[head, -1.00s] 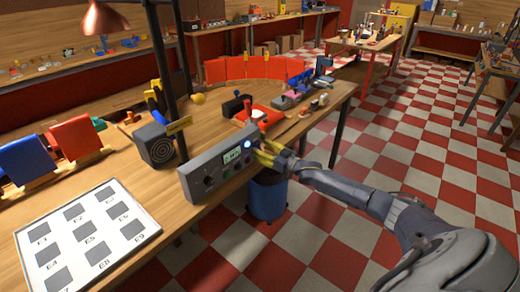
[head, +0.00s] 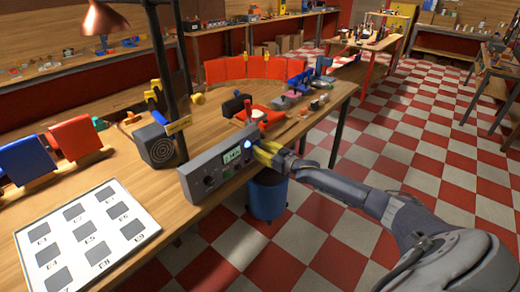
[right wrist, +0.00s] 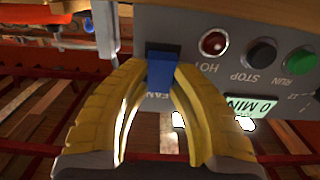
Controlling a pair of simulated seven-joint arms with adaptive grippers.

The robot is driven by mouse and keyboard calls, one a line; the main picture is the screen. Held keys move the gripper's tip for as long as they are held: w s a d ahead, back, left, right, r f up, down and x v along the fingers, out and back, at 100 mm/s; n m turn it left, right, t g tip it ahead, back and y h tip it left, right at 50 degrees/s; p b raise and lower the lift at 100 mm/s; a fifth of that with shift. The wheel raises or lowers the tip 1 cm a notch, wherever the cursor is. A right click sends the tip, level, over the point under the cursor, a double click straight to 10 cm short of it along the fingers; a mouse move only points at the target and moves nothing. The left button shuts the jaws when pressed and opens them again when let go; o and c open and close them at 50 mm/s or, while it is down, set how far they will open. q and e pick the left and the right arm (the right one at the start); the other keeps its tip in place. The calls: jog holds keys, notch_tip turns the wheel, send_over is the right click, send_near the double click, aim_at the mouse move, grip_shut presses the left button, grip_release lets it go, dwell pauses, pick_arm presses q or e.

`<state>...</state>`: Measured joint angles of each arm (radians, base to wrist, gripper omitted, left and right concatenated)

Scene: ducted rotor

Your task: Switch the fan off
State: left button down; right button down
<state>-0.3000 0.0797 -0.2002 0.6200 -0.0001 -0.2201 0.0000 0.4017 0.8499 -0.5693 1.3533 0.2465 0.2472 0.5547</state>
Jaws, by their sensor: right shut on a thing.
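The grey control box (head: 215,170) stands at the front edge of the wooden bench, with knobs, a small green display and a lit blue-white spot near its right end. In the right wrist view the box panel (right wrist: 225,75) carries a blue switch (right wrist: 162,68) beside a partly hidden label that seems to read FAN. My right gripper (head: 262,151) is at the right end of the box. Its yellow fingers (right wrist: 162,76) are shut on the blue switch, one on each side. Which way the switch is set I cannot tell. My left gripper is not in view.
The panel also has a red HOT lamp (right wrist: 213,42), a black STOP button (right wrist: 261,53) and a green RUN button (right wrist: 301,60). A dark box with a ringed grille (head: 158,147) stands behind the control box. A blue bin (head: 267,198) is under the bench edge.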

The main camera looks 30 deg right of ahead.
jog(key=shift+f+t+y, duration=0.15)
jog(key=shift+t+y, duration=0.2)
jog(key=shift+t, duration=0.75)
jog(key=shift+f+t+y, duration=0.1)
jog(key=shift+t+y, duration=0.25)
jog(key=shift+t, duration=0.75)
jog(key=c, duration=1.1)
grip_release()
jog(key=shift+f, duration=0.1)
jog(key=v, duration=1.2)
jog(key=shift+f, duration=0.1)
